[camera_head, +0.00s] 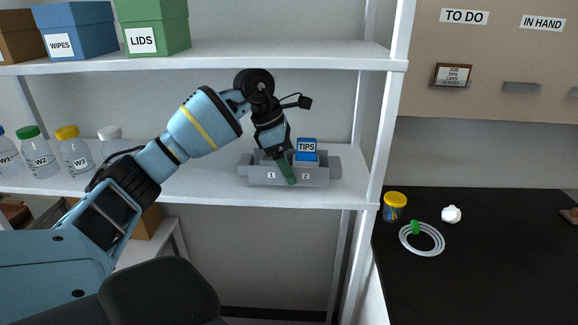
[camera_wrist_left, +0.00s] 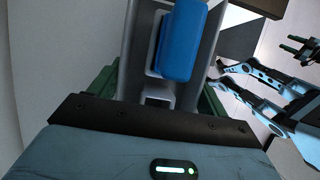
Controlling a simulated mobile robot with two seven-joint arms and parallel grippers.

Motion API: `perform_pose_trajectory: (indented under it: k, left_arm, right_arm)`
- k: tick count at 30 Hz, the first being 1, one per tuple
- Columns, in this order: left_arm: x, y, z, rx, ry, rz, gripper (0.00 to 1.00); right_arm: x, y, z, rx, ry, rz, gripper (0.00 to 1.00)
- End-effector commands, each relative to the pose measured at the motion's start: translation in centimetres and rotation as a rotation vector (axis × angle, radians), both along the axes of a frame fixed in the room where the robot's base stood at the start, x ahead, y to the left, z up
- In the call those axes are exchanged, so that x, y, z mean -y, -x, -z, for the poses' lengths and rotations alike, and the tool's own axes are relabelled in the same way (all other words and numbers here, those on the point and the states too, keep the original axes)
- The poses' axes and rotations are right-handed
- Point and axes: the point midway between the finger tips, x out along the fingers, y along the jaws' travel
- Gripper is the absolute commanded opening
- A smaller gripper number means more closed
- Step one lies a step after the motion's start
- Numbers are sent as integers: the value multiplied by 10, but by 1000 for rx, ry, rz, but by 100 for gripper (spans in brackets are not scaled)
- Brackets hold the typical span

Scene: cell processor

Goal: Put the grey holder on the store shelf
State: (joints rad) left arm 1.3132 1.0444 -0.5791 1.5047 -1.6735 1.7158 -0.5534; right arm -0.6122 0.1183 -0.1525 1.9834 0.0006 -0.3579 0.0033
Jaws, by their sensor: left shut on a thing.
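The grey holder (camera_head: 315,180) is a long, low tray with end tabs and slots marked 1 and 2. It is over the right part of the middle shelf (camera_head: 210,186), level and lengthwise along the front edge. I cannot tell whether it rests on the shelf or hangs just above. A blue TIPS box (camera_head: 306,150) stands in slot 2. My left gripper (camera_head: 287,172) comes down from above with green fingers and is shut on the holder near its middle. In the left wrist view the holder (camera_wrist_left: 137,50) lies between the green fingers, with the blue box (camera_wrist_left: 180,42) in it.
An upper shelf (camera_head: 270,58) with labelled boxes is above my arm. Bottles (camera_head: 75,155) stand at the middle shelf's left. A white post (camera_head: 383,130) bounds the right. Beyond it a black bench (camera_head: 470,280) holds a yellow-lidded jar (camera_head: 395,207) and a coiled tube (camera_head: 422,240).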

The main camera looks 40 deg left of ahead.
Motion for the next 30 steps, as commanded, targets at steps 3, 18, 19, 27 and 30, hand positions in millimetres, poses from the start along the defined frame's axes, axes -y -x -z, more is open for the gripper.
perform_pose_trajectory:
  k: [3, 18, 19, 27, 30]
  left_arm:
    - [-4, -4, 4, -1, 0, 1, 36]
    - [-4, -4, 16, 1, -1, 1, 36]
    - [-4, -4, 17, 1, -1, 0, 36]
    - [-4, -4, 18, 1, -1, 1, 99]
    - [-4, -4, 18, 1, -1, 1, 99]
  right_arm:
    - [-1, -3, -3, 7, -2, 2, 52]
    - [-2, -4, -4, 10, -5, 7, 52]
    - [-2, -4, -4, 9, -5, 7, 52]
    - [-1, -3, -3, 8, -4, 5, 52]
    - [-1, -3, -3, 9, -2, 3, 52]
